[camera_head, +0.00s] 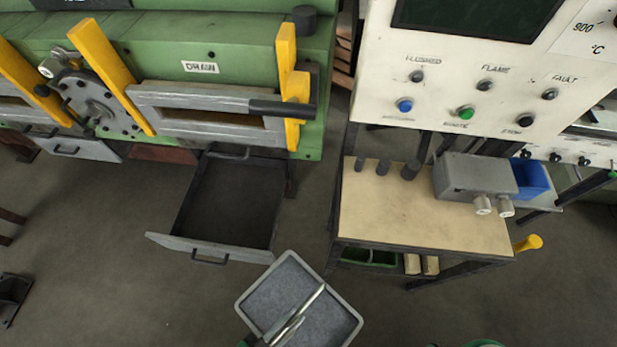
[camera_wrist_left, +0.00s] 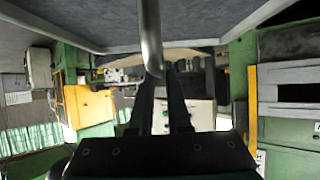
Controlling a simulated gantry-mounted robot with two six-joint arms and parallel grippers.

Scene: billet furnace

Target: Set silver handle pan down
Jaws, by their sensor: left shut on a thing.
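The pan (camera_head: 275,284) is a square, shallow grey tray with a pale rim, at the bottom middle of the head view. Its silver handle (camera_head: 312,300) is a bar that shows slanted across the pan's inside. My left gripper (camera_head: 291,327) is shut on this handle at the bottom edge of the head view. In the left wrist view, the handle (camera_wrist_left: 150,35) comes down between my dark gripper fingers (camera_wrist_left: 164,98), with the grey pan (camera_wrist_left: 75,28) filling the top. The pan appears held in the air; its underside is hidden. My right gripper is not in view.
An open, empty-looking drawer (camera_head: 184,243) sticks out of the green furnace (camera_head: 215,35) behind the pan. A workbench (camera_head: 400,220) at right carries several dark cylinders and a grey box (camera_head: 472,178). Its left front half is clear. A control panel (camera_head: 455,75) stands behind.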

